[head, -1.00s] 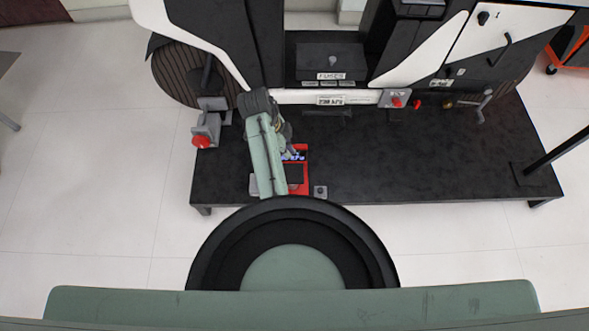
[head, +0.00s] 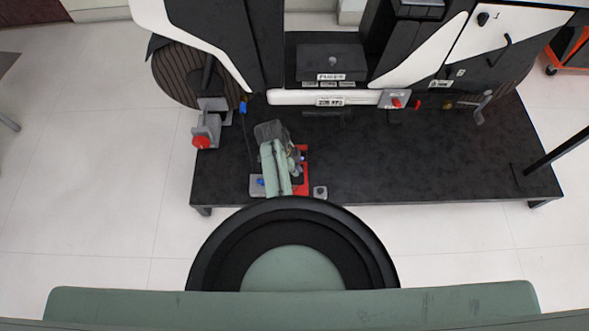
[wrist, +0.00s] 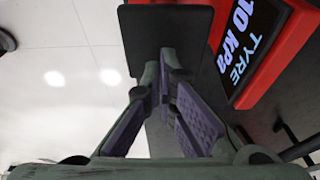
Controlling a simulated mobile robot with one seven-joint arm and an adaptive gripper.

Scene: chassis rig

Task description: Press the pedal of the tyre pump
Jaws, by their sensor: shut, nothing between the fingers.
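The red tyre pump (head: 305,183) stands on the dark platform in the head view, largely covered by my arm. The wrist view shows the pump's red body (wrist: 287,52) at the upper right, with a display (wrist: 247,42) reading "TYRE 10 kPa". A flat dark plate, which looks like the pedal (wrist: 165,25), lies at the top centre of the wrist view. My gripper (wrist: 170,65) is shut and empty, its fingertips overlapping the plate's lower part in the picture. I cannot tell whether they touch it. In the head view my gripper (head: 297,162) is over the pump, partly hidden.
A blue connector (head: 243,107) on a thin cable is left of my arm. A black-and-white chassis rises behind.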

